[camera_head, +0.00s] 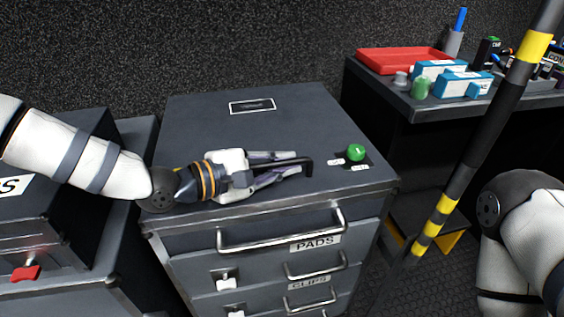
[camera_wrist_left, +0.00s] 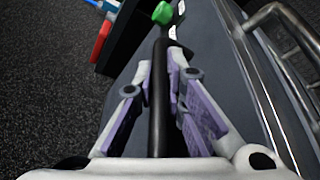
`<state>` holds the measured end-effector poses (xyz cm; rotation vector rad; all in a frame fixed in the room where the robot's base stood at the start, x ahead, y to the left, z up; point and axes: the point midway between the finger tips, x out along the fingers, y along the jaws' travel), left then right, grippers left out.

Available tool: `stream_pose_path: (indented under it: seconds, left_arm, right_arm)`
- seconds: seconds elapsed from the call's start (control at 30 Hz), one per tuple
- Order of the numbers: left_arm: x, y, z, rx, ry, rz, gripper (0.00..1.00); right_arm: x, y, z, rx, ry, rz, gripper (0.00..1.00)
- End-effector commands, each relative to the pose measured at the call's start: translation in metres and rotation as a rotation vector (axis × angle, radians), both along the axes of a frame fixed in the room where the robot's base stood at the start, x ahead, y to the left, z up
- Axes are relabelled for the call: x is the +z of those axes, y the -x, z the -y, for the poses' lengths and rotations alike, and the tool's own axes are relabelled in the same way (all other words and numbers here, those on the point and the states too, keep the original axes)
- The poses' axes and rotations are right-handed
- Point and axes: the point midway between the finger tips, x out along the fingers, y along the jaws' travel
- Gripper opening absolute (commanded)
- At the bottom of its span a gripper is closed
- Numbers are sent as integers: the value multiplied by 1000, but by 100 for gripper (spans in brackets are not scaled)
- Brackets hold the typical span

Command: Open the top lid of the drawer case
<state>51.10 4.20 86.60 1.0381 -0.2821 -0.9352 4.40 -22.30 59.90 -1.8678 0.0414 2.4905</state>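The grey drawer case (camera_head: 273,219) stands in the centre, its flat top lid (camera_head: 214,124) down. A black bar handle (camera_head: 309,163) with a bent end lies along the lid near its front edge. My left gripper (camera_head: 300,164) is low over the lid, its fingers on either side of this bar. In the left wrist view, the bar (camera_wrist_left: 159,100) runs lengthwise between the nearly closed fingertips (camera_wrist_left: 160,68); whether they press on it I cannot tell. My right arm shows at the right edge; its gripper is out of view.
A green knob (camera_head: 356,152) is on the lid's right side. Metal drawer handles (camera_head: 283,236) project in front. A black-yellow pole (camera_head: 477,140) stands at right, before a table with a red tray (camera_head: 404,59) and blue boxes (camera_head: 462,84). Another case (camera_head: 60,245) stands left.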

Motion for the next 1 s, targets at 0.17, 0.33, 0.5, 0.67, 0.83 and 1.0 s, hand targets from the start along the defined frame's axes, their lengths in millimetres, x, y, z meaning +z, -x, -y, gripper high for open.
stream_pose_path:
  seconds: [0.17, 0.33, 0.5, 0.67, 0.83, 1.0]
  left_arm:
    - [2, -1, 0, 1, 2, -2, 0]
    - [15, -3, -1, 2, 14, -25, 0]
    - [47, -11, -5, 6, 41, -91, 0]
    - [87, -24, -11, 10, 73, -194, 0]
    - [141, -43, -15, 7, 83, -233, 0]
    - [188, -64, -22, 7, 96, -268, 0]
  right_arm:
    - [0, 0, 0, 0, 0, -1, 51]
    - [-3, 3, 0, 0, 0, -9, 51]
    - [-9, 9, 0, 1, -1, -31, 51]
    - [-18, 17, 0, 2, 0, -59, 51]
    - [-20, 19, 0, 2, 0, -63, 51]
    - [-11, 11, 0, 1, 0, -36, 51]
